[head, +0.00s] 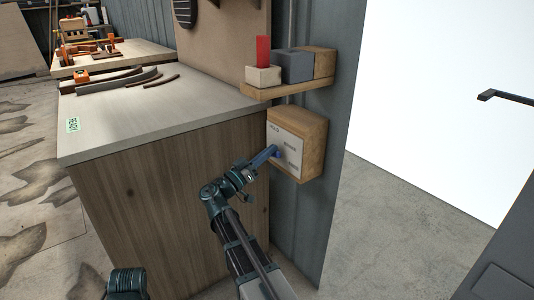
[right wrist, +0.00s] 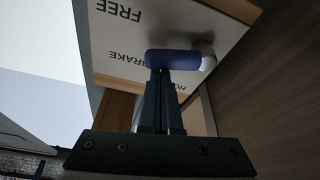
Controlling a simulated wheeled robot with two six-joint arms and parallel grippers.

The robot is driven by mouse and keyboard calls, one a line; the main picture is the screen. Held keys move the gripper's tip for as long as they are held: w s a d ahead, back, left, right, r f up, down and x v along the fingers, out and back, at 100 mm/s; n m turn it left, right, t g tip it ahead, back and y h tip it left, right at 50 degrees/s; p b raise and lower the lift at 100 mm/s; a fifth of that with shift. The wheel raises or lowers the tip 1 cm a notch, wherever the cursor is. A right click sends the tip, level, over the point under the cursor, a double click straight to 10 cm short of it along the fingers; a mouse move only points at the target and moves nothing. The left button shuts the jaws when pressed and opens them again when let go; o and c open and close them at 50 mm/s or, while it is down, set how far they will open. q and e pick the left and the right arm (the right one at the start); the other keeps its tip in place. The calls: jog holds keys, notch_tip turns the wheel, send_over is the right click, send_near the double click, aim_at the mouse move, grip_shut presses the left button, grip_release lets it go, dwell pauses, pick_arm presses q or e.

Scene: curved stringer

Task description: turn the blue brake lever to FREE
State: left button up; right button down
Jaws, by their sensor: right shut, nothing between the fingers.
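The blue brake lever (right wrist: 173,60) sits on a pale label plate (right wrist: 120,50) in the right wrist view. The words FREE, BRAKE and part of HOLD show upside down there. The lever lies roughly crosswise between FREE and HOLD, with a paler round part at its right end. My right gripper (right wrist: 158,72) is shut and empty, its fingertips at the lever's lower edge; I cannot tell if they touch. In the head view the lever (head: 276,153) is a small blue patch on the wooden brake box (head: 313,129), mostly hidden by the right gripper (head: 270,155). My left gripper is out of view.
A wooden shelf (head: 287,88) with blocks and a red piece is just above the box. The workbench (head: 165,101) stands to the left, with curved strips and tools on top. A grey wall post (head: 340,150) is right of the box, with open floor beyond.

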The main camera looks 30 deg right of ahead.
jog(key=m, duration=0.1)
jog(key=f+m+g+b, duration=0.1)
jog(key=shift+s+f+m, duration=0.15)
jog(key=shift+s+m, duration=0.15)
jog(key=shift+f, duration=0.1)
dwell(0.6)
notch_tip(320, 180, up, 4)
jog(key=p, duration=0.4)
jog(key=w+b+v, duration=0.1)
jog(key=b+v, duration=0.2)
jog(key=v, duration=0.7)
jog(key=shift+s+b, duration=0.3)
jog(key=shift+s, duration=0.1)
